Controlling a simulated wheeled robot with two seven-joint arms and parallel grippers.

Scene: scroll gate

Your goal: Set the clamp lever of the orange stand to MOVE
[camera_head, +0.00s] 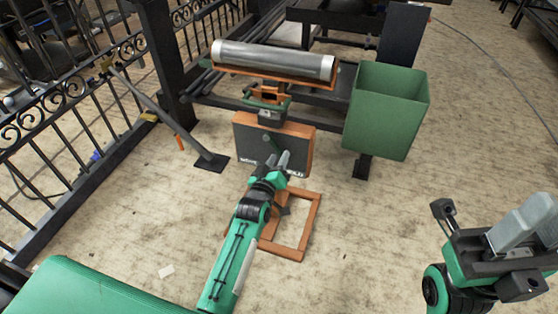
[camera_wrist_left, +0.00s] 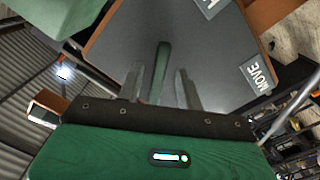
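The orange stand (camera_head: 304,150) is in the middle of the head view, with a dark panel (camera_head: 244,143) facing me. A MOVE label (camera_wrist_left: 261,77) is readable in the left wrist view. A light label also shows at the panel's lower left in the head view, and one ending in "OLD" at its lower right. The green clamp lever (camera_wrist_left: 161,72) stands out from the panel. My left gripper (camera_head: 279,158) is at the panel, its fingers (camera_wrist_left: 160,85) open on either side of the lever. Contact cannot be told. My right gripper (camera_head: 530,222) is far from the stand.
A metal cylinder (camera_head: 275,59) lies on an orange cradle above the stand. A green bin (camera_head: 385,122) stands to the right. A black railing (camera_head: 95,150) and a slanted post (camera_head: 165,115) are to the left. Floor between stand and right gripper is clear.

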